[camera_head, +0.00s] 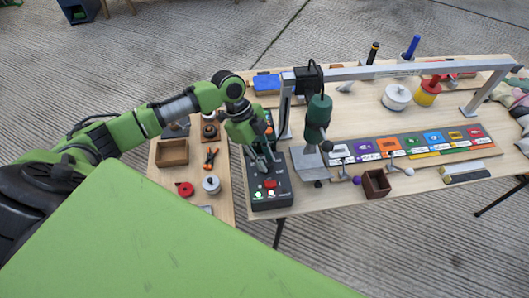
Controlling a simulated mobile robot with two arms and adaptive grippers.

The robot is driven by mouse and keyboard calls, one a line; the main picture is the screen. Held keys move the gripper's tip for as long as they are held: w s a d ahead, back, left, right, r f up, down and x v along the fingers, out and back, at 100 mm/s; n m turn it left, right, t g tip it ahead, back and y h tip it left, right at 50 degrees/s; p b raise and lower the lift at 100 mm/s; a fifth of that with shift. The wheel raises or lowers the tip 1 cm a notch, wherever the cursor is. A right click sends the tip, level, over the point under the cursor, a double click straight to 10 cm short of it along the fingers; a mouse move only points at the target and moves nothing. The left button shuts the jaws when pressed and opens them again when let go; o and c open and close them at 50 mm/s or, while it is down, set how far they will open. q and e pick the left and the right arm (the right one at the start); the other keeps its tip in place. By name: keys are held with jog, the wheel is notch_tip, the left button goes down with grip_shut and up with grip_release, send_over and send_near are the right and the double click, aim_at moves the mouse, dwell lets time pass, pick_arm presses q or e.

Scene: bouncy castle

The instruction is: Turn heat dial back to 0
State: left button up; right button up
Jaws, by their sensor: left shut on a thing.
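A dark control box (262,195) stands at the left end of the long table, with a red button (270,184) and small lit lamps on its near part. My left gripper (263,164) reaches down from the left onto the middle of this box. It is shut on a small part there, which I take to be the heat dial. The fingers hide most of the dial, and its mark and numbers cannot be read. My right gripper is not in view.
A green hot-air tool (318,118) hangs just right of the box, under a grey metal frame (410,68). A small brown box (376,184) stands at the table's front edge.

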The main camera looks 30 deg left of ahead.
pick_arm(q)
jog(key=n+t+p, duration=0.1)
jog(key=n+p, duration=0.2)
jog(key=p, duration=0.1)
jog(key=n+t+y+p, duration=0.1)
jog(key=n+p, duration=0.3)
jog(key=p, duration=0.1)
jog(key=n+t+p, duration=0.1)
jog(key=n+p, duration=0.3)
jog(key=shift+s+d+r+t+y, duration=0.25)
jog(key=shift+s+d+t+y, duration=0.05)
jog(key=shift+s+y, duration=0.1)
jog(key=shift+d+f+n+y+p, duration=0.1)
jog(key=shift+n+y+p, duration=0.2)
jog(key=shift+n+p, duration=0.5)
jog(key=shift+f+n+t+y, duration=0.1)
jog(key=shift+n+t+y, duration=0.25)
jog(key=shift+n, duration=0.65)
jog(key=n+y, duration=0.1)
jog(key=n, duration=0.1)
jog(key=shift+d+n, duration=0.15)
jog(key=shift+n, duration=0.15)
jog(key=shift+n+y, duration=0.75)
jog(key=shift+n, duration=1.15)
jog(key=o, duration=1.1)
